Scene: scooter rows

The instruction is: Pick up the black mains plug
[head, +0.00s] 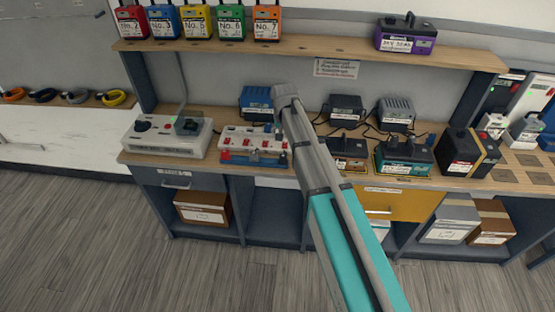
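A dark plug-like block (187,125) sits on top of a pale grey box (155,137) at the left of the workbench. A grey cord rises from near it towards the shelf. It may be the black mains plug, but it is too small to be sure. My arm reaches up from the bottom right, and its visible end is a grey joint in front of the bench's middle. I cannot make out my gripper's fingers. My arm hides part of the bench behind it.
A white panel with red parts (252,142) stands mid-bench, with a blue unit (257,103) behind. Chargers with black cables (346,110) and battery packs (404,156) crowd the right. A shelf (330,52) with colored boxes (198,21) overhangs the bench. The floor (110,250) is clear at left.

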